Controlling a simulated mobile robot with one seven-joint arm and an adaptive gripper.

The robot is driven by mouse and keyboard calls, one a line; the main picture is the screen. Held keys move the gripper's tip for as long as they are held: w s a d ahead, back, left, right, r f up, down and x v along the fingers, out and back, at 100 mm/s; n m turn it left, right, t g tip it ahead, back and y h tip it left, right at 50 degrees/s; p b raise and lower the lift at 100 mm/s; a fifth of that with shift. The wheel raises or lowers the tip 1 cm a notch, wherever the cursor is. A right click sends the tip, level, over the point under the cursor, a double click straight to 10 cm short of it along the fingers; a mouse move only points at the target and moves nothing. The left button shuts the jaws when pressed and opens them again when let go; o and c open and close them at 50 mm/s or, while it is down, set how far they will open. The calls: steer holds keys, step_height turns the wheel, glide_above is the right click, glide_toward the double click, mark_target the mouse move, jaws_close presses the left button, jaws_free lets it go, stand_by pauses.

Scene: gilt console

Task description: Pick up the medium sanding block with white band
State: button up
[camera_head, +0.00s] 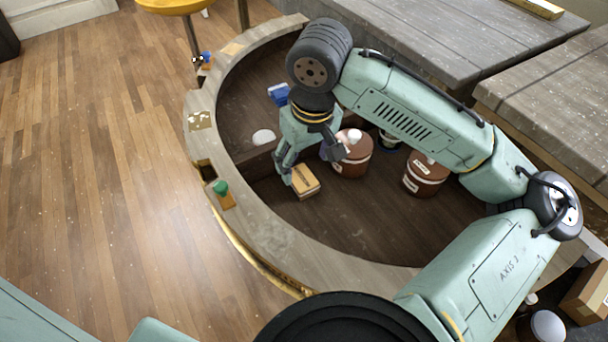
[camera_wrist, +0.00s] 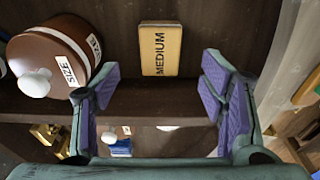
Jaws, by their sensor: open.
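The sanding block (camera_head: 305,181) is a tan block with a paler side, lying on the dark wood surface inside the curved console. In the wrist view the block (camera_wrist: 161,50) shows the word MEDIUM on its face, ahead of my gripper and between the lines of its fingers. My gripper (camera_head: 314,163) is pointed down over the block, and one finger hides part of the block's edge in the head view. In the wrist view my gripper (camera_wrist: 160,88) is open, its purple pads wide apart with nothing between them. I cannot clearly make out a white band.
A brown pot (camera_head: 351,155) with a white knob stands close right of my gripper; its SIZE label shows in the wrist view (camera_wrist: 52,62). Another brown pot (camera_head: 425,176) stands farther right. A ledge (camera_head: 243,160) holds a blue item (camera_head: 279,94). The curved rim (camera_head: 262,240) borders the front.

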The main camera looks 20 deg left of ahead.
mark_target(302, 177)
steer(key=shift+w+a+f+p, duration=0.1)
steer(key=shift+a+f+p, duration=0.05)
steer(key=shift+f, duration=1.05)
steer(key=shift+w+a+f+p, duration=0.15)
steer(key=shift+f, duration=1)
steer(key=shift+w+a+f+p, duration=0.1)
steer(key=shift+a+f+p, duration=0.05)
steer(key=shift+f, duration=1.05)
steer(key=shift+c, duration=0.5)
steer(key=c, duration=1.2)
step_height(302, 177, up, 10)
steer(key=shift+r+b, duration=0.1)
steer(key=shift+b, duration=0.2)
steer(key=shift+c, duration=0.2)
steer(key=o, duration=0.7)
steer(key=c, duration=0.5)
